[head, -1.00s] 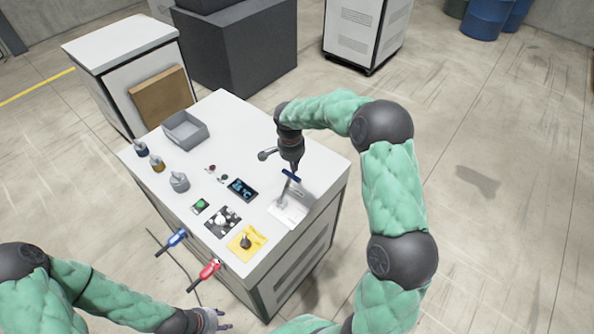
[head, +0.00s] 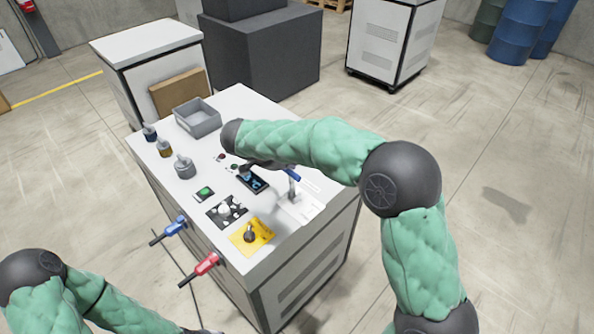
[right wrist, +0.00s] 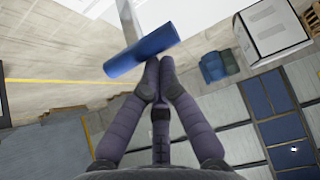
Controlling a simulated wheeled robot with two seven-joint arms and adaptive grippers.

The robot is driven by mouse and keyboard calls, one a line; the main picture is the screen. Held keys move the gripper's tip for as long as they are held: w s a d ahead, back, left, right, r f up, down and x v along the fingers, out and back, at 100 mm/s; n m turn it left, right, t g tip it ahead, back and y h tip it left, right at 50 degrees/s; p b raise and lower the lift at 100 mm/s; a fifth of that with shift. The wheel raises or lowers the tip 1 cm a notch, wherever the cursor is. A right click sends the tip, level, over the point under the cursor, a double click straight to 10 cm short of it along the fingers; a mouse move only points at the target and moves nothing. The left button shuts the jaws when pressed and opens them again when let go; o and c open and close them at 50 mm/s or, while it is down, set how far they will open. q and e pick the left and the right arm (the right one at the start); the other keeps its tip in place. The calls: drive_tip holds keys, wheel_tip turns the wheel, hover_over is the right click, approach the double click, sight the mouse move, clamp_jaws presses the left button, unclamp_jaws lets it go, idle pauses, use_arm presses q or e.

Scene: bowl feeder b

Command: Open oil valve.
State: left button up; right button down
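A blue bar handle (head: 292,173) sits on a silver post above a white plate (head: 297,210) at the right edge of the cabinet top. My right gripper (head: 270,166) is low beside this handle, largely hidden under my forearm in the head view. In the right wrist view, the dark fingers (right wrist: 157,75) are drawn together, with their tips at the blue bar (right wrist: 142,58). They look shut; I see no clear grip around the bar. My left gripper (head: 204,331) barely shows at the bottom edge. Which control is the oil valve is not labelled legibly.
The cabinet top also carries a grey bin (head: 197,118), several small capped containers, a display (head: 252,181), a green button (head: 204,193) and a yellow plate with a black knob (head: 251,236). Blue (head: 169,230) and red (head: 200,268) handles stick out from the front edge.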

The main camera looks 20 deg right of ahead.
drive_tip(key=s+a+f+t+h+b, duration=0.1)
drive_tip(key=s+a+h+b, duration=0.1)
drive_tip(key=a+b, duration=0.4)
drive_tip(key=shift+s+f+h+b, duration=0.3)
drive_tip(key=shift+f+b, duration=0.1)
drive_tip(key=shift+b, duration=0.8)
drive_tip(key=shift+a+f, duration=0.1)
drive_tip(key=shift+f, duration=0.05)
wheel_tip(320, 180, up, 4)
drive_tip(key=w+d+p, duration=0.1)
drive_tip(key=d, duration=0.1)
drive_tip(key=s+a+r+p, duration=0.2)
drive_tip(key=s+a+r, duration=0.1)
drive_tip(key=a, duration=0.4)
drive_tip(key=shift+s+a+r, duration=0.15)
drive_tip(key=shift+a+r, duration=0.05)
drive_tip(key=shift+a, duration=0.15)
